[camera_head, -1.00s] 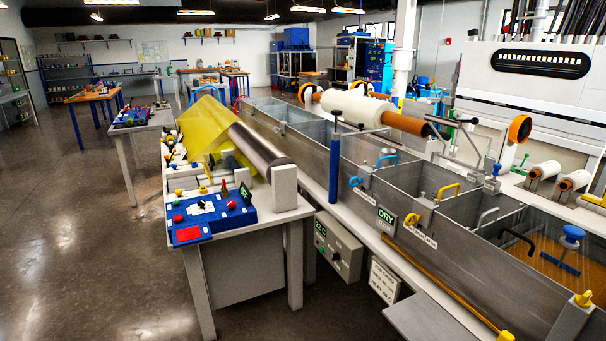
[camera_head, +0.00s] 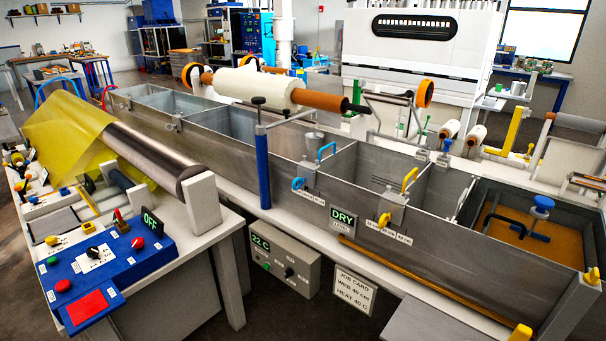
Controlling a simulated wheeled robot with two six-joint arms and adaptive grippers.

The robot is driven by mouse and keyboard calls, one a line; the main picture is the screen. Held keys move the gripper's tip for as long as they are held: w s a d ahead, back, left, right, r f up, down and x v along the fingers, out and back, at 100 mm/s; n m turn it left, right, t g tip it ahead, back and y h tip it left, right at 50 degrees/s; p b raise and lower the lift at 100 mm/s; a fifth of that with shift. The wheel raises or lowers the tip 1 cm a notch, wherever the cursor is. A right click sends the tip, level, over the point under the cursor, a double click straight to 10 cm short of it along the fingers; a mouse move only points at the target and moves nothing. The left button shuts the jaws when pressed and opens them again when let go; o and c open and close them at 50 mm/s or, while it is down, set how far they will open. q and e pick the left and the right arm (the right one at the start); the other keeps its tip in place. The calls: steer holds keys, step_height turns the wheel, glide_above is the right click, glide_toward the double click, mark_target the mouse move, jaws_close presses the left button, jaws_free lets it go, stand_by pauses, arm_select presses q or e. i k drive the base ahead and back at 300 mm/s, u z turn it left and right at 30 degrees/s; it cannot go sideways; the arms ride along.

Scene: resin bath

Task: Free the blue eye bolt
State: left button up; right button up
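A blue ring, which looks like the blue eye bolt (camera_head: 297,184), sits on the front wall of the long grey tank (camera_head: 230,160), near its middle. A bent blue handle (camera_head: 326,151) rises just behind it by a small metal bracket. A similar yellow ring (camera_head: 385,219) and yellow handle (camera_head: 410,179) sit farther right on the same wall. How the blue ring is fastened is too small to tell. Neither of my grippers is in view.
A blue post (camera_head: 262,165) stands before the tank, left of the blue ring. A white roller (camera_head: 255,87) spans above the tank. A bench with a blue control panel (camera_head: 105,260) is at left. A grey control box (camera_head: 285,265) hangs below the tank's front ledge.

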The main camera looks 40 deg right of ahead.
mark_target(301, 181)
steer(key=z, duration=0.6)
steer(key=i, duration=0.75)
steer(key=z, duration=0.85)
